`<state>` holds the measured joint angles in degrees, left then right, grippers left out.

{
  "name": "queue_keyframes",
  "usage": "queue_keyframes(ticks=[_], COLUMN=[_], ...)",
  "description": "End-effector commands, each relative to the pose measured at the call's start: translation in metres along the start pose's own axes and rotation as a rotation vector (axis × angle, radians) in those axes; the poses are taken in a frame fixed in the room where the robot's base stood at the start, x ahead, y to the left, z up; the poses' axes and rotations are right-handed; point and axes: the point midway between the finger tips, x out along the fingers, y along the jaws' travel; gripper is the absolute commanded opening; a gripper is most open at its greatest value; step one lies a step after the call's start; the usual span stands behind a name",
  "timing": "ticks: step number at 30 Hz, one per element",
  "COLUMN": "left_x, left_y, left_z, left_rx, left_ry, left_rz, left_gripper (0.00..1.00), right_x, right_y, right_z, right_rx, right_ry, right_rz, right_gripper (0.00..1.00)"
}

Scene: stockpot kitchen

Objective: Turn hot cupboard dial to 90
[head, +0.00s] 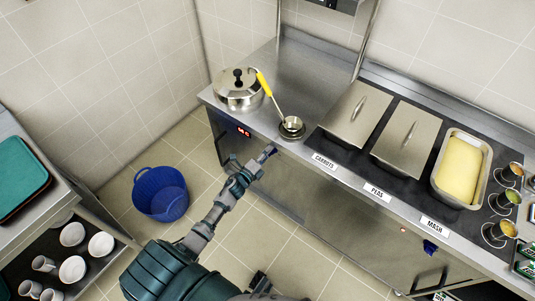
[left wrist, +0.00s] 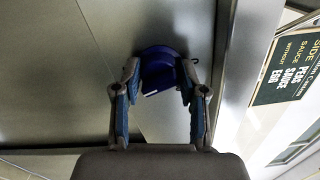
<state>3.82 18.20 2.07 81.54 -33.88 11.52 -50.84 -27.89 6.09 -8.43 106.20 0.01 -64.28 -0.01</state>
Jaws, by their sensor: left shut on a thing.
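The hot cupboard dial (left wrist: 160,68) is a round blue knob with a white mark, on the steel front, in the left wrist view. The fingers of my left gripper (left wrist: 157,88) stand on both sides of it and are shut on it. In the head view my left gripper (head: 265,156) is at the cupboard front, below the counter's edge, and mostly hides the dial there. A red display (head: 243,132) is lit on the front to its left; its digits are too small to read surely. My right gripper is not in view.
Above on the counter stand a lidded pot (head: 238,92), a ladle with a yellow handle (head: 264,84) and a food tray (head: 459,170). A blue bin (head: 160,194) stands on the floor to the left. Another blue piece (head: 430,246) shows on the front farther right.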

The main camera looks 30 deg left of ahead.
Motion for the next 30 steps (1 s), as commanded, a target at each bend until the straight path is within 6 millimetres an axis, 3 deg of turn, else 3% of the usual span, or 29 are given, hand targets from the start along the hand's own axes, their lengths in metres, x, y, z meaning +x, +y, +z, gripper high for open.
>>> queue_keyframes(ticks=[1,13,30], left_x=[-0.002,-0.002,-0.003], left_y=[0.007,0.007,0.008], left_z=[-0.003,-0.004,-0.005], left_rx=[0.035,0.265,0.320], left_ry=[0.003,0.006,0.009], left_rz=[0.010,0.012,0.015], left_gripper=[0.07,0.07,0.07], right_x=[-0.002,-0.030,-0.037], right_y=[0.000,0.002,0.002], right_z=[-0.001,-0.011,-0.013], right_rx=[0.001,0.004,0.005], right_ry=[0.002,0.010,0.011], right_rz=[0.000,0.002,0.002], right_gripper=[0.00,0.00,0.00])
